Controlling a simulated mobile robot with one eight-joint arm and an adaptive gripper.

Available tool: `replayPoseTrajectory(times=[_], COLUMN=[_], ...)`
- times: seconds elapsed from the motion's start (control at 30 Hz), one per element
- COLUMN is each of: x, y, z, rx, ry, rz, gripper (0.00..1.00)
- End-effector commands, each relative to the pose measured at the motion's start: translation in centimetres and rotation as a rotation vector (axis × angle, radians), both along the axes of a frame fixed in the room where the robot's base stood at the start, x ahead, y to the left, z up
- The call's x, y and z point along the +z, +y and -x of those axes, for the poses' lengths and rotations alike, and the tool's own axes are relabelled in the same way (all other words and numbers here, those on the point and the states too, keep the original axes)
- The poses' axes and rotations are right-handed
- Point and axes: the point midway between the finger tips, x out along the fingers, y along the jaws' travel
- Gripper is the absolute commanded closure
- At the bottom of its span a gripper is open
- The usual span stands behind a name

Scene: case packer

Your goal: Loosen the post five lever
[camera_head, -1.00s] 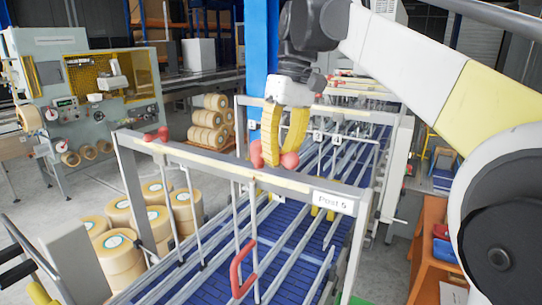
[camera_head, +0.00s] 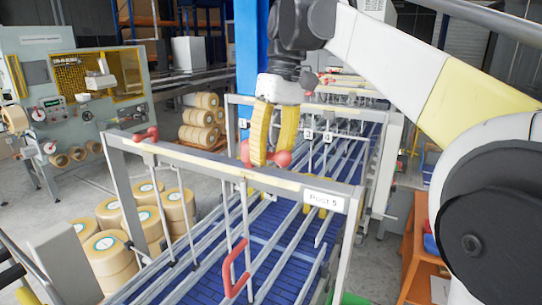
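The Post 5 frame is a grey bar with a white "Post 5" sign (camera_head: 323,200) at its right end. Two red levers sit on it. The right lever (camera_head: 283,158) is at my gripper (camera_head: 271,160), near the middle of the bar. The left lever (camera_head: 146,134) stands free near the bar's left end.
A blue conveyor (camera_head: 262,222) with metal guide rails runs under the frame. A red loop handle (camera_head: 236,272) hangs below the bar. Tape rolls (camera_head: 107,262) stand at left and more are stacked behind. A grey-yellow machine (camera_head: 80,100) is at back left, an orange cart (camera_head: 418,250) at right.

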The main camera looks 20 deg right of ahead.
Motion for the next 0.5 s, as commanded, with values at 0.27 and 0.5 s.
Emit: replayPoseTrajectory(times=[0.27,0.5], x=[2.8,6.4], y=[-0.5,-1.1], z=[-0.3,-0.6], rx=[-0.001,0.0], ry=[0.0,0.0], rz=[0.0,0.0], gripper=[0.62,0.62])
